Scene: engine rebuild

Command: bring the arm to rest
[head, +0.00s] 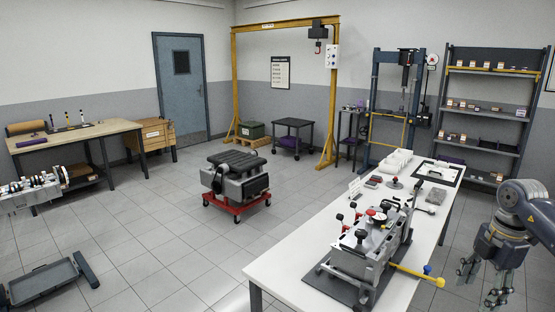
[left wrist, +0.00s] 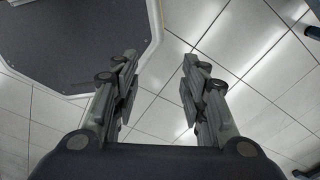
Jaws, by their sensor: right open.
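My right arm comes in at the right edge of the head view. Its gripper (head: 481,285) hangs with fingers apart and pointing down, to the right of the white workbench (head: 290,263), with nothing between the fingers. My left gripper (left wrist: 160,62) shows in the left wrist view with its two fingers spread and nothing between them; tiled floor lies beyond. The left arm does not show in the head view.
An engine block (head: 370,245) stands on a dark mat on the workbench, with a yellow-handled tool (head: 415,274) sticking out over the right side near my right gripper. A red wheeled dolly (head: 236,204) carries another engine part. Open floor lies left of the workbench.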

